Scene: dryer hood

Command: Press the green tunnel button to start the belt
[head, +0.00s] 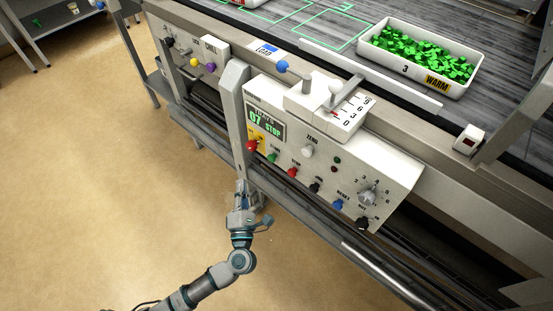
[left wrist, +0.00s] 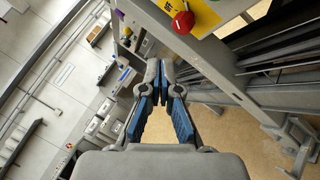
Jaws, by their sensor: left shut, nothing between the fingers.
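The green button (head: 272,157) is on the lower left of the sloped white control panel (head: 335,172), right of a red mushroom button (head: 252,146) on a yellow plate. My left gripper (head: 242,186) is shut and empty, below and left of the green button, by the foot of the grey post. It looks apart from the buttons. In the left wrist view the shut fingers (left wrist: 160,68) point up the picture, with the red mushroom button (left wrist: 183,21) beyond them. The green button does not show there. My right gripper is not in view.
The row continues right with red, black and blue buttons (head: 337,204). A grey post (head: 235,110) stands just left of the panel. A dial (head: 369,196) and levers are above. A white tray of green pieces (head: 415,60) sits on the belt. The floor at left is clear.

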